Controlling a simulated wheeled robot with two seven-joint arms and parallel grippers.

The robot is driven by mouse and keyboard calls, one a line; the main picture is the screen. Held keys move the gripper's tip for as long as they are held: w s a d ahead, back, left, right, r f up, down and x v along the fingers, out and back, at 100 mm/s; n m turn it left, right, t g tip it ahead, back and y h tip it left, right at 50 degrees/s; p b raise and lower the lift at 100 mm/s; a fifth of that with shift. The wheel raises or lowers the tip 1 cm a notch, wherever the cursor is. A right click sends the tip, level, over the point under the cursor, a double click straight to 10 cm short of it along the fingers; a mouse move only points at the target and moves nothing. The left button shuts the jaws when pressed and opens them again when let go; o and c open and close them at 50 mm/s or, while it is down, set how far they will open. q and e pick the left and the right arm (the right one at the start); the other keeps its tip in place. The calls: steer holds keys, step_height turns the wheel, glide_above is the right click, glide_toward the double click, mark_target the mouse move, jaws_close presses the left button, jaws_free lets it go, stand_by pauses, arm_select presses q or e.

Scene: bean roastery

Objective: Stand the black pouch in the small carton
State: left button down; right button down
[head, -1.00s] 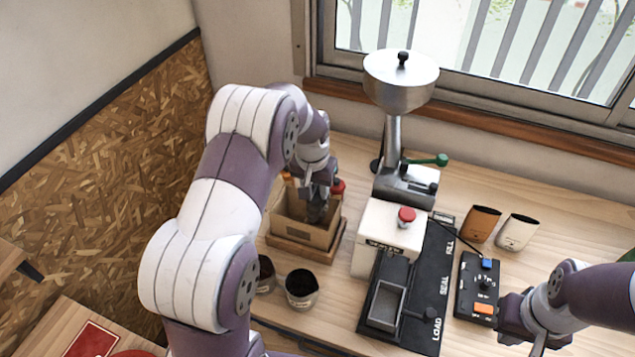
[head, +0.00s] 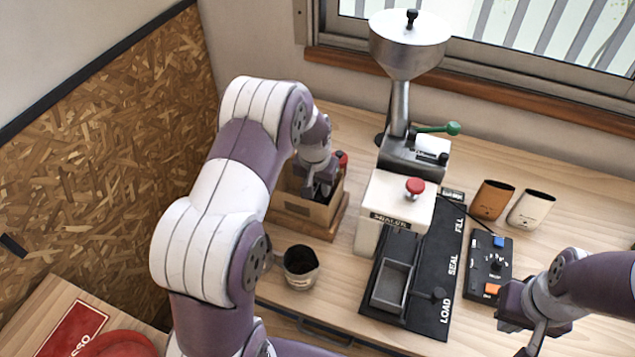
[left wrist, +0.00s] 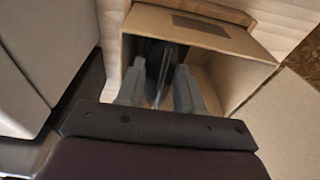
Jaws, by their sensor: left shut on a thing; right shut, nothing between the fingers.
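The small carton (head: 309,213) is an open brown box standing at the back left of the bench, left of the sealer. My left gripper (head: 321,190) reaches down into its opening. In the left wrist view, the gripper's two grey fingers (left wrist: 155,92) are shut on the black pouch (left wrist: 157,60), a dark upright shape inside the carton walls (left wrist: 190,28). The pouch's lower end is hidden, so I cannot tell whether it touches the carton floor. My right gripper (head: 532,350) is shut and empty at the lower right, partly cut off by the frame edge.
The carton is on a wooden tray (head: 335,232). A cup of dark beans (head: 301,270) stands in front. The sealer (head: 398,205) with a red button, black track (head: 440,290) and hopper (head: 408,45) are to the right. Brown (head: 491,200) and cream (head: 531,209) pouches stand further right, behind a control box (head: 484,268).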

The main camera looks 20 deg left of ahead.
arm_select(q)
steer(key=shift+s, duration=0.1)
steer(key=shift+c, duration=1.6)
jaws_free()
step_height(320, 180, up, 7)
steer(key=p, duration=0.5)
